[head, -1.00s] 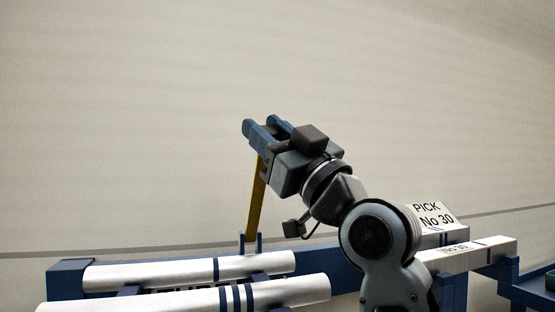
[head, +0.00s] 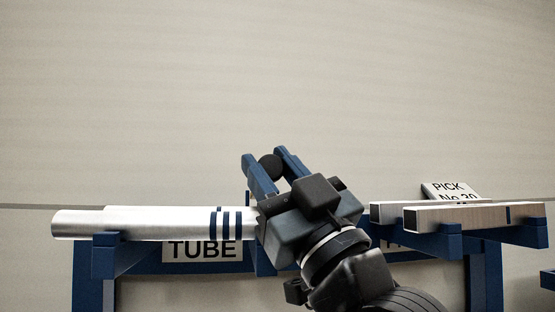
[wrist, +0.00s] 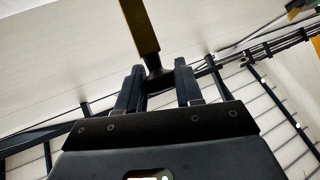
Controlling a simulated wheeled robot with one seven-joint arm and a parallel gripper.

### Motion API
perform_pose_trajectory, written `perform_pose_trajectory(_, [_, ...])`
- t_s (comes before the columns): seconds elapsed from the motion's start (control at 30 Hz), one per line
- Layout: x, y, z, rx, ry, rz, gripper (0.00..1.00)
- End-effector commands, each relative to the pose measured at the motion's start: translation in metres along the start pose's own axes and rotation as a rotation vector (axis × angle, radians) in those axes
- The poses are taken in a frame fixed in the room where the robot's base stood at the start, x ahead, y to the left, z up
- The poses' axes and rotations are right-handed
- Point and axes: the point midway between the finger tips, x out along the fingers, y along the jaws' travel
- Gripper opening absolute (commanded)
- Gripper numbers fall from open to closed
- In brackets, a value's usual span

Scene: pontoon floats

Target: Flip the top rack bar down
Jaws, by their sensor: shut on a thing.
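The top rack bar (wrist: 140,25) is a flat yellow bar with a dark end, running up out of the wrist view. In the head view its yellow length is hidden; only a dark round end (head: 270,166) shows between my fingers. My gripper (head: 265,157) reaches up and away above the middle of the rack, shut on that dark end. In the wrist view my gripper (wrist: 158,69) has one finger either side of it. The bar's pivot is hidden behind my gripper.
The blue rack (head: 91,277) carries silver tubes (head: 150,222) at left and square metal lengths (head: 480,215) at right. A TUBE label (head: 203,250) and a PICK sign (head: 452,191) are on it. The wall area above is clear.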

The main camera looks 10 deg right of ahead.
Motion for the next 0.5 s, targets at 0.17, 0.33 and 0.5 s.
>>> perform_pose_trajectory(0.17, [-0.020, -0.011, 0.009, 0.005, 0.018, -0.004, 0.00])
perform_pose_trajectory(0.33, [-0.028, -0.015, 0.016, 0.005, 0.018, -0.005, 0.00])
perform_pose_trajectory(0.5, [-0.031, -0.017, 0.020, 0.006, 0.016, -0.007, 0.00])
